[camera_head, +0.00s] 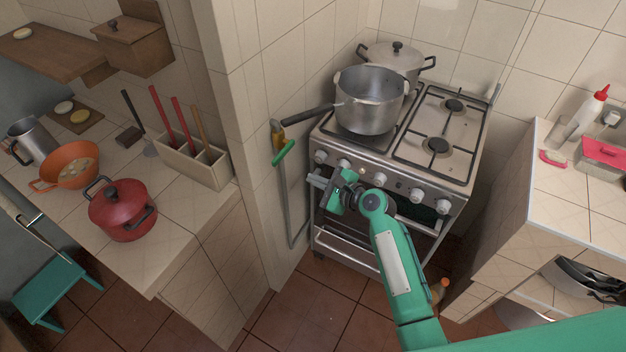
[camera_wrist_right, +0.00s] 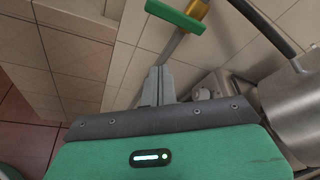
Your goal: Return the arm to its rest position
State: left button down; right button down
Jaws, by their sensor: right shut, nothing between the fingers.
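My right arm, green, reaches in from the bottom right of the head view to the front of the stove (camera_head: 437,140). My right gripper (camera_head: 318,181) is at the left part of the stove front, just below the row of knobs. Its fingers point left and are shut and empty. In the right wrist view the two fingers of the right gripper (camera_wrist_right: 158,84) lie together, pointing toward the tiled wall and a pipe with a green handle (camera_wrist_right: 175,17). Whether the gripper touches the stove cannot be told. My left gripper does not show.
A grey pot (camera_head: 369,103) with a long handle stands on the stove, its handle jutting left above my gripper. A lidded pot (camera_head: 397,60) stands behind it. A red pot (camera_head: 122,212) is on the left counter. The right counter (camera_head: 570,200) stands right of my arm.

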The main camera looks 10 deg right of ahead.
dwell(0.3)
jog(key=s+d+f+n+g+h, duration=0.25)
jog(key=s+f, duration=0.35)
jog(key=f, duration=0.6)
jog(key=s+d+f+n+g+h, duration=0.1)
jog(key=s+d+f+n+h, duration=0.15)
jog(key=s+f, duration=0.6)
jog(key=s+d+f+n+g+h, duration=0.1)
jog(key=s+d+f+n, duration=0.2)
jog(key=f, duration=1.2)
jog(key=s+d+f+n+g+h, duration=0.1)
jog(key=s+d+f+n, duration=0.2)
jog(key=s, duration=1)
jog(key=s+d+f+n+g+h, duration=0.1)
jog(key=s+d+f+n, duration=0.3)
jog(key=s+f, duration=0.5)
jog(key=s+d+f+n+g+h, duration=0.2)
jog(key=s+f+n, duration=0.4)
jog(key=s, duration=1)
jog(key=shift+s+d+n+g, duration=0.3)
jog(key=shift+d+n+g, duration=0.4)
jog(key=shift+n+g, duration=0.1)
